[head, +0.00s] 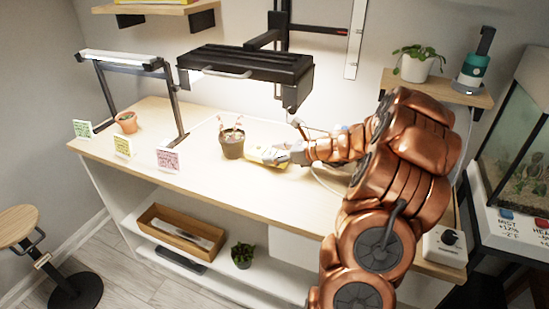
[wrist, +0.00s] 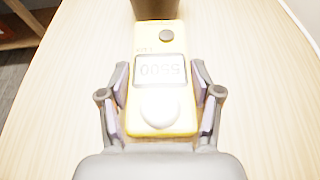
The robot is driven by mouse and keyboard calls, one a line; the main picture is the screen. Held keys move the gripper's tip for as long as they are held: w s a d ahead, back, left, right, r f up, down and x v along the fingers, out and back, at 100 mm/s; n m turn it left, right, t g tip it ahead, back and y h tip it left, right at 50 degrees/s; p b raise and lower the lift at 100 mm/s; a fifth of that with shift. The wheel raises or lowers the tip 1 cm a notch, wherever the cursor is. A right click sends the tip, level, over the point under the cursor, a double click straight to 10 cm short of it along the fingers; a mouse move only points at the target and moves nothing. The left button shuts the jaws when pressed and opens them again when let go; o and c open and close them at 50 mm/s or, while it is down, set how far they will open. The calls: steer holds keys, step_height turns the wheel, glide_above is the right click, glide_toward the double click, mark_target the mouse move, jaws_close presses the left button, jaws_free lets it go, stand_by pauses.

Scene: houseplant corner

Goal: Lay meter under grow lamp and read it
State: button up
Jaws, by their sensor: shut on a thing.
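The yellow meter (wrist: 150,122) is between the fingers of my gripper (wrist: 161,82) in the wrist view. It has a white dome, a grey button and a lit display (wrist: 160,70) with washed-out digits that look like 0055 in the picture. In the head view the meter (head: 262,155) is just right of a dark pot with a reddish plant (head: 232,143), at tabletop level. I cannot tell if it touches the wood. My gripper (head: 280,156) is shut on it. The black grow lamp (head: 250,63) hangs above, and the wood there is brightly lit.
The pot stands close beyond the meter. A second, lower lamp (head: 122,58) stands at the left, with a small terracotta pot (head: 127,122) and several cards (head: 168,160). A dial box (head: 444,246) sits at the table's right end. The tabletop's front middle is clear.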

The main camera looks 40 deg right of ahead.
steer(key=shift+f, duration=0.65)
steer(key=shift+f, duration=0.15)
steer(key=o, duration=1.3)
steer(key=shift+c, duration=0.2)
